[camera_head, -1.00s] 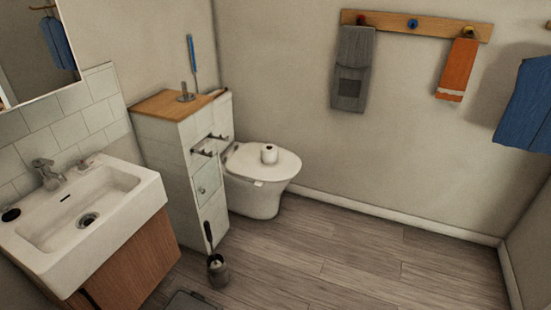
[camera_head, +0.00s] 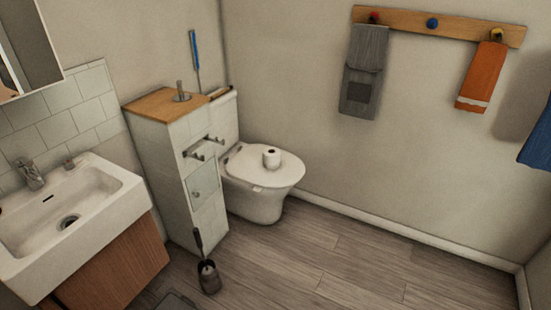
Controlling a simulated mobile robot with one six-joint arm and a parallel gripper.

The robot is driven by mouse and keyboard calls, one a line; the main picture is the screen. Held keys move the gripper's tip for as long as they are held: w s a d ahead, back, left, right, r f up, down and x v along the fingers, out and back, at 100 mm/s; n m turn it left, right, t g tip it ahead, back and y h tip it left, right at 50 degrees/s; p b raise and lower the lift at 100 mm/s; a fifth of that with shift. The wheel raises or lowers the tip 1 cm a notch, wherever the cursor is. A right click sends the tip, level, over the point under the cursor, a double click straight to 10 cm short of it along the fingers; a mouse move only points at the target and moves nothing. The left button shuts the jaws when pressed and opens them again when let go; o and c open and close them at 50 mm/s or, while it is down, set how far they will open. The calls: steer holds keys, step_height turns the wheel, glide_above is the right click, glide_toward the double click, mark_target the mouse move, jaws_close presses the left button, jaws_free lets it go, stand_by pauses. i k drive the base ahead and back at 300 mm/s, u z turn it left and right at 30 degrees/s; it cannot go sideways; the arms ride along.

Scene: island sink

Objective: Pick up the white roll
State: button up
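A narrow white cabinet (camera_head: 178,185) with a wooden top stands left of the toilet. A toilet brush in its holder (camera_head: 208,276) stands on the floor before it. A sink (camera_head: 70,215) is at the left. The wooden floor (camera_head: 340,262) on the right is clear.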

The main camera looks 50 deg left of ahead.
mark_target(271, 155)
steer(key=u, duration=0.05)
steer(key=i, duration=1.6)
steer(key=u, duration=0.75)
steer(key=k, duration=0.2)
steer(key=u, duration=2.9)
